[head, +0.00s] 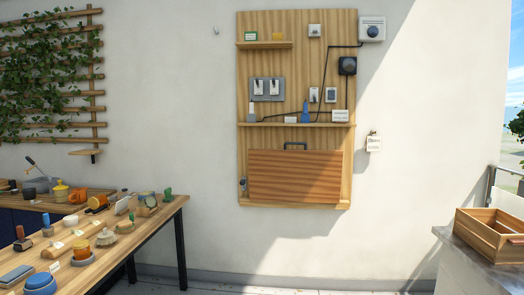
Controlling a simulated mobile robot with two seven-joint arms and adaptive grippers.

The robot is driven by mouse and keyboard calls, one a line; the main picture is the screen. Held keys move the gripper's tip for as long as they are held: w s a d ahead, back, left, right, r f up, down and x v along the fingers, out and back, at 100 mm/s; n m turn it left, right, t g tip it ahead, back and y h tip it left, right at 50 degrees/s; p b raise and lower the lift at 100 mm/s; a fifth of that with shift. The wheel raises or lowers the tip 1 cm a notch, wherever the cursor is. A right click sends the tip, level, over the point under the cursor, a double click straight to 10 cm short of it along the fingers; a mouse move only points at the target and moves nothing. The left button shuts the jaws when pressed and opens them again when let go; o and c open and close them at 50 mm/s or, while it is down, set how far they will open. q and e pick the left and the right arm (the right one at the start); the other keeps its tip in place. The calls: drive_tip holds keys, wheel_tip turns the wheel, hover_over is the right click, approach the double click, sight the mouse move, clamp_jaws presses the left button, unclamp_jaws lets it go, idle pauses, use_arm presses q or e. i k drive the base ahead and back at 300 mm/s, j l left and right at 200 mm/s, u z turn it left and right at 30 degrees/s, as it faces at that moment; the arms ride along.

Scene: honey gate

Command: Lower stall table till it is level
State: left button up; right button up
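The stall table appears to be the brown slatted wooden panel (295,176) on the lower part of a wooden wall board (338,80). It stands upright, folded flat or nearly flat against the board. A dark handle (295,144) sits at its top edge. A small grey metal fitting (243,185) is at its lower left side; I cannot tell what it does. Neither of my grippers is in view.
A narrow shelf (270,124) with small items runs just above the panel. A long table (165,212) crowded with pots and tools stands at left. A wooden crate (488,232) sits on a grey counter (452,243) at right. The floor below the panel looks clear.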

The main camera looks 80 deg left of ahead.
sight(306, 175)
drive_tip(key=u, duration=2.4)
drive_tip(key=i+l, duration=0.2)
drive_tip(key=i, duration=0.5)
drive_tip(key=i+l+z, duration=0.1)
drive_tip(key=i, duration=0.65)
drive_tip(key=i+l, duration=0.2)
drive_tip(key=i, duration=0.5)
drive_tip(key=l+z, duration=0.05)
